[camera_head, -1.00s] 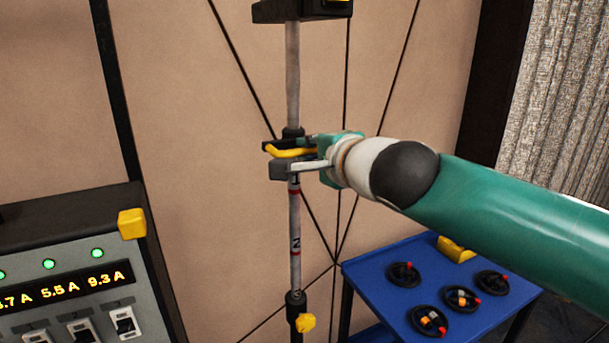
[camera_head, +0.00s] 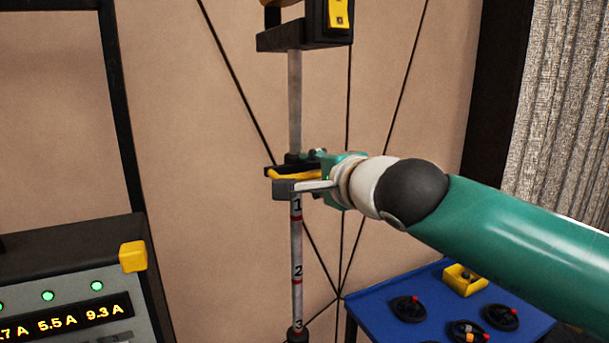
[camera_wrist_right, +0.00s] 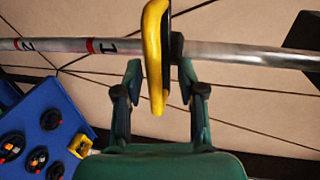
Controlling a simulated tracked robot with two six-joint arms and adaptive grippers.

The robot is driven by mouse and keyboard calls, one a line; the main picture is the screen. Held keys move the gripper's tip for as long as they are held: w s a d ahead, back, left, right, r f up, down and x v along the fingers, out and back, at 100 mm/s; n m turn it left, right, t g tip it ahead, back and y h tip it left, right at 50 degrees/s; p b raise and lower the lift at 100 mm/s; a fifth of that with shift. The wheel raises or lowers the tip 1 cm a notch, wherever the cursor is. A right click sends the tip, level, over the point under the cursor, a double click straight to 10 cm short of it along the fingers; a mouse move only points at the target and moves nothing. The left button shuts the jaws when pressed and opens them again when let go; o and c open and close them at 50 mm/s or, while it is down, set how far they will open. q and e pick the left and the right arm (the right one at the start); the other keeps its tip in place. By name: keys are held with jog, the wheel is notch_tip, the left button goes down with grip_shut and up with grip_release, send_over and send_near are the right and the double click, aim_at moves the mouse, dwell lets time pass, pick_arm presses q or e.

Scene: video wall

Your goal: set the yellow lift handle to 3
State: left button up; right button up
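The yellow lift handle (camera_head: 290,175) sits on a grey upright pole (camera_head: 295,240) with red marks and numbers 1, 2 and 3 going down. The handle's carriage is just above the 1; the 3 is at the lower picture edge. My right gripper (camera_head: 296,180) reaches in from the right, one finger above and one below the handle. In the right wrist view, the handle (camera_wrist_right: 156,55) stands between the fingers of the right gripper (camera_wrist_right: 161,80), with a gap visible on each side, so the gripper looks open around it. My left gripper is not in view.
A black box with a yellow switch (camera_head: 339,14) is above on the pole. A blue table (camera_head: 375,310) with round black knobs stands at the lower right. A panel with green lamps and a current display (camera_head: 75,318) is at the lower left. Thin dark lines cross the wall behind.

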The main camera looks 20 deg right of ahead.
jog(key=v, duration=1.2)
jog(key=shift+f, duration=0.1)
